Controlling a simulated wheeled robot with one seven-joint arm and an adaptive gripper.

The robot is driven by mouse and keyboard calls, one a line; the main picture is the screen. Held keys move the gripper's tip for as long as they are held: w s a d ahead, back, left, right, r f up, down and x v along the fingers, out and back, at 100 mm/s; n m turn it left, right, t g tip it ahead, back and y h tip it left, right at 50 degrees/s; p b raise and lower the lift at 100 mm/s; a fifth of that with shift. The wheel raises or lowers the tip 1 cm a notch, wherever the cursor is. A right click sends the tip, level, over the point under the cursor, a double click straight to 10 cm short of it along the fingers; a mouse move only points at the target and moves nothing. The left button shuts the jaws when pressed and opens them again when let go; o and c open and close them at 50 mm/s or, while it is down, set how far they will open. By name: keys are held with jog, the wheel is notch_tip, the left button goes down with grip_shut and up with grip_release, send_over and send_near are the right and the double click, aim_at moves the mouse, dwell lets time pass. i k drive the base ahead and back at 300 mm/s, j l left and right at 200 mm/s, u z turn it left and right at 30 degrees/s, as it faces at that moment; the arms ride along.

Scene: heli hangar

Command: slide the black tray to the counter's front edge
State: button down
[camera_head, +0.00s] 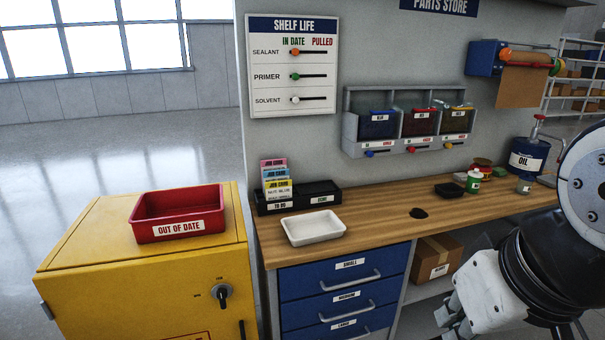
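A long black tray (330,188) with two labelled sections stands at the back left of the wooden counter (385,235), near the wall. Its left section holds upright coloured job cards (276,180); its right section looks empty. A smaller, flat black dish-like thing (448,190) lies farther right; I cannot tell whether it is a tray. My gripper (450,316) is at the lower right, in front of the counter and apart from both. Its fingers are small and partly cut off, so their opening is unclear.
A white tray (313,228) sits in front of the long black tray. A black patch (419,213) lies mid-counter. A red bin (178,214) sits on the yellow cabinet (90,250).

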aim_at(449, 190)
jog(key=i+z, duration=0.55)
jog(key=z, duration=0.15)
jog(key=i+z, duration=0.3)
jog(key=i+l+z, duration=0.15)
jog(key=i+z, duration=0.15)
jog(key=i, duration=0.35)
jog(key=i+l+u, duration=0.2)
jog(key=i+u, duration=0.15)
jog(key=i+l+u, duration=0.75)
jog(key=k, duration=0.05)
